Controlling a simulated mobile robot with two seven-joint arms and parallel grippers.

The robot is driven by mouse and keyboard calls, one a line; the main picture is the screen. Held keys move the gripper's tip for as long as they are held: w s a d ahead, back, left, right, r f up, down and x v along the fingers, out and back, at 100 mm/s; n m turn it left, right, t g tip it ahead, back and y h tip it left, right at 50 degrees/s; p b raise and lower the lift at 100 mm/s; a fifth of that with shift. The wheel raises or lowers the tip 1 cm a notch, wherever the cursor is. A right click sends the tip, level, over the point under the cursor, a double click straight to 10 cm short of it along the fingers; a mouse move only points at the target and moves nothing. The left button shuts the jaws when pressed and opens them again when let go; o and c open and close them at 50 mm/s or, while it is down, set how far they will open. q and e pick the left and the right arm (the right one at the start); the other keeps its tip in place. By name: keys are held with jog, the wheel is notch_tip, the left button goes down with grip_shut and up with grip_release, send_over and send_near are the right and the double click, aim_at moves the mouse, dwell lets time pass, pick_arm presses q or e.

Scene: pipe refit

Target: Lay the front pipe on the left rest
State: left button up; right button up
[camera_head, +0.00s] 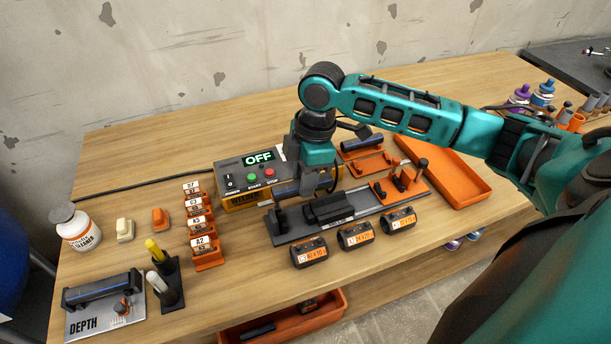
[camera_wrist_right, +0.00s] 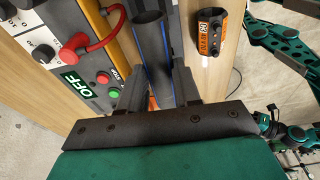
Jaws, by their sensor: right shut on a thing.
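My right gripper (camera_head: 305,188) is low over the fixture rail, in front of the welder box. It is shut on a dark pipe with a blue stripe (camera_wrist_right: 149,45), which runs between its two fingers in the right wrist view. Whether the pipe touches the left support cannot be told. A second blue-striped pipe (camera_head: 362,143) lies on an orange holder behind. My left gripper is not visible.
The welder box (camera_head: 243,178) reads OFF, close behind the gripper. Several labelled black blocks (camera_head: 355,236) stand along the rail's front. An empty orange holder (camera_head: 372,164) and an orange tray (camera_head: 455,170) are right. Orange label stands (camera_head: 203,240) stand left.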

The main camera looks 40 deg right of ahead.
jog(key=shift+d+f+n, duration=0.15)
jog(key=shift+f+n, duration=0.15)
jog(key=shift+f, duration=1.55)
jog(key=shift+f, duration=0.35)
jog(key=shift+f, duration=0.45)
jog(key=shift+f, duration=0.15)
jog(key=shift+f, duration=0.75)
jog(key=shift+f, duration=0.3)
dwell(0.3)
